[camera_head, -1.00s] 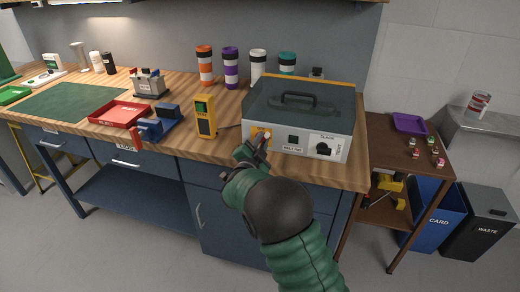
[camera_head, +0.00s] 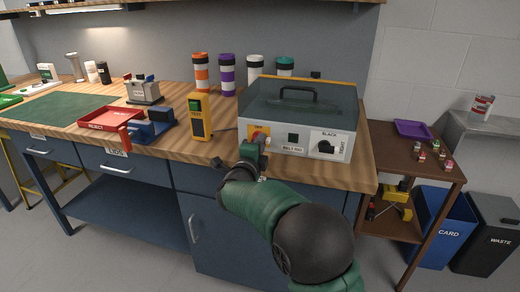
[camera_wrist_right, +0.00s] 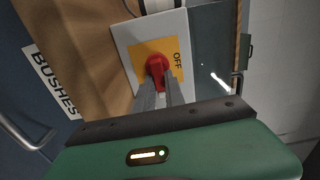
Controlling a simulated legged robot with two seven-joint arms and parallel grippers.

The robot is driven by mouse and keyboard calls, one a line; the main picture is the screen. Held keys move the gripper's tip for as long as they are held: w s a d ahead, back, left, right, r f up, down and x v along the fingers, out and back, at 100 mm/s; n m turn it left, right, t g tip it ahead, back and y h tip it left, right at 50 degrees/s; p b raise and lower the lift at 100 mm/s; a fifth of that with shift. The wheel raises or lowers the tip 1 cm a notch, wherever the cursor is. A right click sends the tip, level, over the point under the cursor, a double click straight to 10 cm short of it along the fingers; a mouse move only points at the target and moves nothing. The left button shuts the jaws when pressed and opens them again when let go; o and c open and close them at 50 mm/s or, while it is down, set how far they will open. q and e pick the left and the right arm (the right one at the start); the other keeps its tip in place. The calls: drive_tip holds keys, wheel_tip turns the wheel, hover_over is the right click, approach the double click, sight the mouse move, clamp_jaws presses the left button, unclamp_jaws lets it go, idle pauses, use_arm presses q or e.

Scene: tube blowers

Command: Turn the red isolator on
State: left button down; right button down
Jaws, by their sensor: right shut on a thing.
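The red isolator (camera_wrist_right: 158,68) is a rotary knob on a yellow plate (camera_wrist_right: 176,48); the word OFF shows beside it in the right wrist view. It sits at the left of the front panel of the grey machine box (camera_head: 278,152). My right gripper (camera_wrist_right: 160,88) is at the knob, with its two fingers closed on the red handle. In the head view my right gripper (camera_head: 256,148) largely covers the knob and part of the yellow plate. My left gripper is not in view.
A red tray (camera_head: 108,118) lies further left. A brown side table (camera_head: 408,165) is at the right.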

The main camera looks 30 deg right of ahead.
drive_tip(key=shift+f, duration=0.35)
drive_tip(key=c, duration=1.4)
unclamp_jaws()
drive_tip(key=shift+d+r, duration=0.1)
drive_tip(key=shift+r, duration=0.05)
drive_tip(key=p+v, duration=0.2)
drive_tip(key=v, duration=1.5)
drive_tip(key=shift+w, duration=0.15)
